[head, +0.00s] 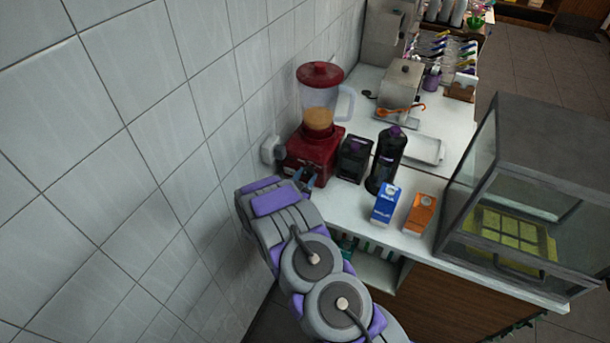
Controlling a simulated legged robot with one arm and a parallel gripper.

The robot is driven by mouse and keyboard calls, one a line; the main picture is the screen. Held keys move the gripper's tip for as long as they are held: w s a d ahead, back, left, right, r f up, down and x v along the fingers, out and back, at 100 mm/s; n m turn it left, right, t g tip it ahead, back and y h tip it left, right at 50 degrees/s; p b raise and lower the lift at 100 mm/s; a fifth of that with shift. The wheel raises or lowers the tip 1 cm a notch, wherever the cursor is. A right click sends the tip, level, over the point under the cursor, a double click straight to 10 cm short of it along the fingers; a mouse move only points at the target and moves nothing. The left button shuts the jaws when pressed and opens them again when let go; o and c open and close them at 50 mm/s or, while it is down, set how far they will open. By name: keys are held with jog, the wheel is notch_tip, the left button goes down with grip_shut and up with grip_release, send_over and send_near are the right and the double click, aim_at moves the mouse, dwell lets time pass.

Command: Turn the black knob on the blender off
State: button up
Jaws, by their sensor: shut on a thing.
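A red blender (315,152) stands upright on the white counter against the tiled wall. It has a red lid, and its clear jug (319,97) holds some tan liquid. My gripper (306,177) is at the lower front of the blender's red base, with its dark fingertips close together there. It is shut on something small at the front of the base. The black knob itself is hidden behind my gripper, so its position cannot be seen.
Right of the blender stand a black container (353,159), a dark bottle (387,160), a blue carton (385,204) and an orange carton (420,214). A glass display case (530,190) stands at the right. The tiled wall (130,150) is close on the left.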

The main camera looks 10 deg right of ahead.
jog(key=shift+w+a+r+n, duration=0.1)
jog(key=shift+r+n, duration=0.05)
jog(key=shift+n, duration=0.45)
jog(key=o, duration=1.1)
jog(key=shift+c, duration=0.2)
jog(key=v, duration=1.7)
jog(key=shift+a+p, duration=0.15)
jog(key=shift+p, duration=0.3)
